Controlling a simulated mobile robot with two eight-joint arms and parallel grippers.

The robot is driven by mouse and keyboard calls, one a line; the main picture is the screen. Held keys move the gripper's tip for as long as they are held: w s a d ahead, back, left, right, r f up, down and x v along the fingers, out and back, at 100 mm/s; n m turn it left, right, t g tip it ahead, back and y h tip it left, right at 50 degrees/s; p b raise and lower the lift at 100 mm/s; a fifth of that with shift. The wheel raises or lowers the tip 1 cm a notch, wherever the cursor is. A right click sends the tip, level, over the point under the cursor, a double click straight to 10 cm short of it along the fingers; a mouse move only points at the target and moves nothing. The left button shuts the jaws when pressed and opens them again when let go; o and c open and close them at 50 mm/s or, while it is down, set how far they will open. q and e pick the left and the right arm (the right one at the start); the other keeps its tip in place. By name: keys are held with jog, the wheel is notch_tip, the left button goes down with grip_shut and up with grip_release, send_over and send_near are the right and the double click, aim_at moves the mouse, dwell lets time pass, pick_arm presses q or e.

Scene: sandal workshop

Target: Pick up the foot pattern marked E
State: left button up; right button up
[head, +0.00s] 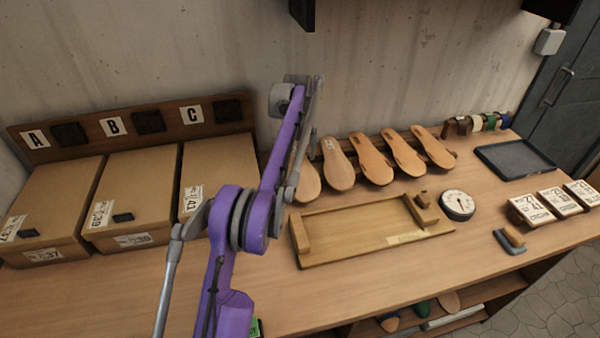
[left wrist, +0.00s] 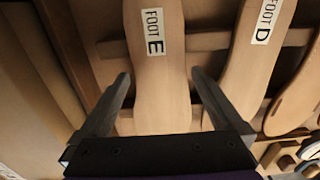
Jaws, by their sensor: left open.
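The foot pattern marked E (left wrist: 160,95) is a light tan wooden sole with a white "FOOT E" label in the left wrist view. My left gripper (left wrist: 160,75) is open, with one finger on each side of this pattern. I cannot tell whether the fingers touch it. The pattern marked D (left wrist: 252,70) lies just to its right. In the head view the leftmost pattern (head: 308,182) of the row, apparently E, is partly hidden behind my purple left arm. The left gripper's fingers are not clear there. My right gripper is not in view.
Several more soles (head: 372,160) lean in a row on the bench. A wooden tray (head: 350,250) lies in front, with a round dial (head: 457,204) at its right. Cardboard boxes (head: 130,190) stand at the left below the letters A, B and C. A dark tray (head: 515,160) lies back right.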

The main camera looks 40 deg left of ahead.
pick_arm(q)
jog(key=shift+f, duration=0.3)
jog(key=c, duration=1.1)
jog(key=shift+r, duration=0.1)
